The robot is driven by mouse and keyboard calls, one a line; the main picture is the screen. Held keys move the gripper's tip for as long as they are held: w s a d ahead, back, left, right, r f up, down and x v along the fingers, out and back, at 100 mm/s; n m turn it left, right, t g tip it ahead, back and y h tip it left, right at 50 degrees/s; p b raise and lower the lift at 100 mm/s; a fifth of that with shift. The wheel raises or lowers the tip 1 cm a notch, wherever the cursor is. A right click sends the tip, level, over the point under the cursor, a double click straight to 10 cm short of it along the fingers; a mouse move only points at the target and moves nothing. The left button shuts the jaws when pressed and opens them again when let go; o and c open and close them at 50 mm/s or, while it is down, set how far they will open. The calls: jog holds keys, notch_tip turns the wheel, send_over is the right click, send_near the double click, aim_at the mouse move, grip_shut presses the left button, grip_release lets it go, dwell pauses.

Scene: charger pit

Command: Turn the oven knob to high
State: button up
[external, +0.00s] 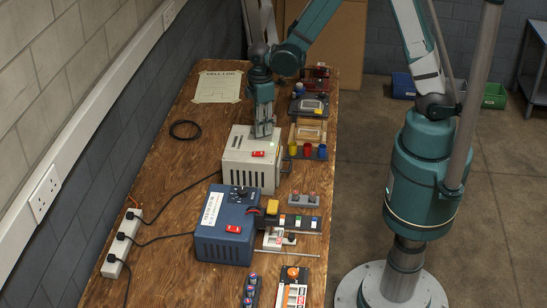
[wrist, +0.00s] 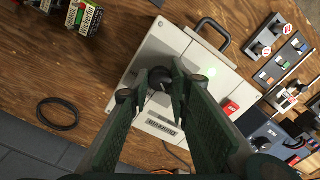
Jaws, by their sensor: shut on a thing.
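The cream box-shaped oven (external: 247,173) stands on the wooden bench, and its top panel (wrist: 192,60) fills the middle of the wrist view. My gripper (external: 264,132) points straight down onto this top panel. In the wrist view, my gripper (wrist: 161,82) has its two fingers on either side of a round dark knob (wrist: 160,76) and is shut on it. The fingers hide the knob in the external view and hide part of it in the wrist view. I cannot read the knob's setting. A small green light (wrist: 211,72) glows on the panel beside the knob.
A blue box (external: 222,232) with a dark knob stands in front of the oven. Colored cups (external: 307,151) and small devices line the bench's right side. A black cable loop (wrist: 58,113) lies on bare wood. A dark handle (wrist: 212,27) stands at the oven's edge.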

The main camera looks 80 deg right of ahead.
jog(key=m+b, duration=0.3)
jog(key=m, duration=0.2)
jog(key=shift+f, duration=0.1)
jog(key=m+b, duration=0.2)
jog(key=m, duration=0.4)
jog(key=shift+m, duration=0.4)
jog(key=m+b, duration=0.2)
jog(key=m, duration=0.3)
jog(key=shift+m, duration=0.3)
jog(key=m, duration=0.5)
jog(key=shift+m+b, duration=0.3)
jog(key=shift+b, duration=0.1)
jog(key=o, duration=0.9)
